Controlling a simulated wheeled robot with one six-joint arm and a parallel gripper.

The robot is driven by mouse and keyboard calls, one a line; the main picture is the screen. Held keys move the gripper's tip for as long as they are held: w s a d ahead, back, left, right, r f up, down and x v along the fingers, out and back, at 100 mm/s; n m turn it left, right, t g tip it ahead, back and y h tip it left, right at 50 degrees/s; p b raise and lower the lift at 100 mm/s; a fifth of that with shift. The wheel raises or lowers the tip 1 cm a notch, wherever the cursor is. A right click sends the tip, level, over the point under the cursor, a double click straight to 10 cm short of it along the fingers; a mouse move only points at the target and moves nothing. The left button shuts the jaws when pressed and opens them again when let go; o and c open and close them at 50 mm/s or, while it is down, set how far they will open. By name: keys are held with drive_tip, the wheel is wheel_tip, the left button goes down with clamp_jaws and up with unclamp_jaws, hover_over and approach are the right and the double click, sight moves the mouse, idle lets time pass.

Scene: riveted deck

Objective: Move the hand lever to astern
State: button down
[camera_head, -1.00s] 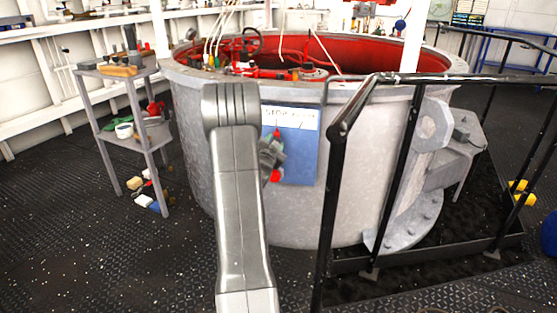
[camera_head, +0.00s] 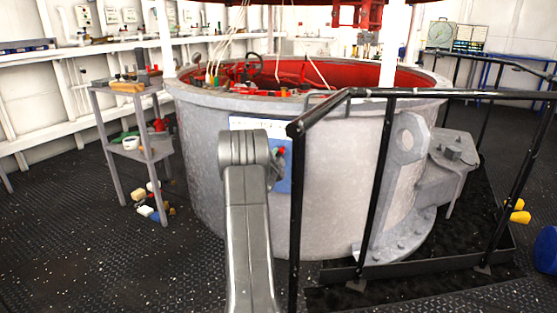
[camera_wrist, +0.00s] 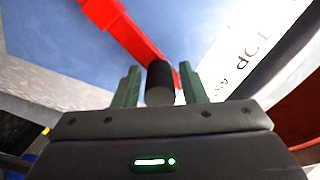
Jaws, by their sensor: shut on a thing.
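The hand lever shows in the wrist view as a red bar (camera_wrist: 135,37) running from the top left down to a black round grip (camera_wrist: 159,82). My gripper (camera_wrist: 158,92) has its two green fingers on either side of the grip, shut on it. The lever's blue panel (camera_wrist: 60,45) lies behind, with a white label strip (camera_wrist: 245,55) reading "STOP" and part of another word. In the head view my arm hides most of the blue panel (camera_head: 284,180) and the gripper. I cannot tell which mark the lever points at.
The panel is on a large grey round tank (camera_head: 340,170) with a red inside. Black railings (camera_head: 298,200) stand close right of my arm. A grey shelf stand (camera_head: 128,150) with items is at left. Blocks (camera_head: 146,210) lie on the floor.

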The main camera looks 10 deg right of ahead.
drive_tip(key=shift+d+f, duration=0.15)
drive_tip(key=c, duration=1.2)
unclamp_jaws()
drive_tip(key=shift+s, duration=0.1)
drive_tip(key=p+v, duration=0.2)
drive_tip(key=v, duration=1.1)
drive_tip(key=shift+s+a, duration=0.25)
drive_tip(key=shift+s, duration=0.1)
drive_tip(key=b+x, duration=0.2)
drive_tip(key=x, duration=1.2)
